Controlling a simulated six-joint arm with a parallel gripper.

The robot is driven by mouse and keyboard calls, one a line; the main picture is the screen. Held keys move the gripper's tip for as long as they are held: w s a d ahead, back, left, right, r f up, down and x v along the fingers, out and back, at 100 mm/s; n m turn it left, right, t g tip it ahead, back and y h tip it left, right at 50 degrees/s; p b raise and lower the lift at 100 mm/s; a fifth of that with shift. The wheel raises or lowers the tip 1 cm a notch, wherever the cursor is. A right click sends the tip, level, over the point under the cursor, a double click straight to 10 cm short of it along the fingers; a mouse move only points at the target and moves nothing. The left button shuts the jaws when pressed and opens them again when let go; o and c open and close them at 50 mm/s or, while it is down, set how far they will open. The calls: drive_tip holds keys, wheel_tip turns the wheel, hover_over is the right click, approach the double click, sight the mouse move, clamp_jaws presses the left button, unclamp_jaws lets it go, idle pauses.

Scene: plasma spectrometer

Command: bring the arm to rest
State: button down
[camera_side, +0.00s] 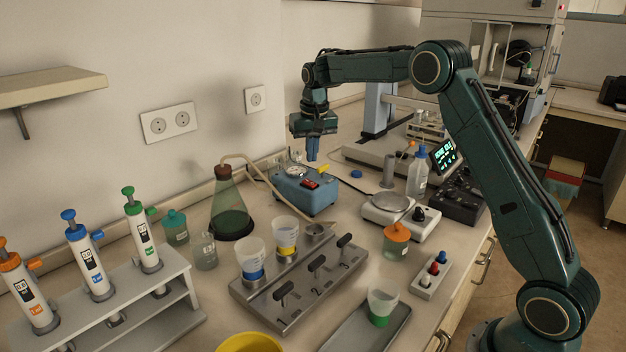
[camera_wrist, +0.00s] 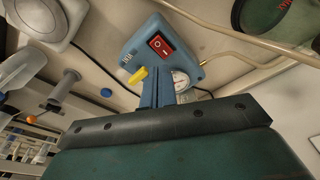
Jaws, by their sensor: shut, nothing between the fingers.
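My gripper (camera_side: 312,149) is shut and empty, pointing down at the end of my raised green arm. In the side view it hangs in the air above and just behind the blue pump box (camera_side: 305,189), which has a red switch, a yellow lever and a round gauge. In the wrist view my gripper (camera_wrist: 163,72) shows its fingers together, in front of the same blue box (camera_wrist: 150,35). The fingers cover part of the box there. I cannot tell the exact gap between the fingertips and the box.
A flask (camera_side: 231,205) with a hose stands left of the box. A balance (camera_side: 400,214), a wash bottle (camera_side: 417,173) and a lidded jar (camera_side: 396,241) stand to the right. A filter manifold (camera_side: 297,318) with cups is in front, and a pipette rack (camera_side: 120,300) at left.

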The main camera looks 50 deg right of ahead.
drive_tip(key=shift+r, duration=0.4)
drive_tip(key=s+a+r+n+t, duration=0.1)
drive_tip(key=s+a+r, duration=0.45)
drive_tip(key=s, duration=0.35)
drive_tip(key=s+a+r+n+t, duration=0.1)
drive_tip(key=s+a+r+n, duration=0.1)
drive_tip(key=s+a+r, duration=0.5)
drive_tip(key=s+a+f+n+t, duration=0.1)
drive_tip(key=s+f, duration=0.2)
drive_tip(key=s, duration=0.8)
drive_tip(key=s+a+f+n+t, duration=0.1)
drive_tip(key=s+f+n, duration=0.1)
drive_tip(key=s, duration=1)
drive_tip(key=shift+a+f+y, duration=0.15)
drive_tip(key=shift+f+y, duration=0.25)
drive_tip(key=shift+f, duration=0.25)
drive_tip(key=shift+s, duration=0.1)
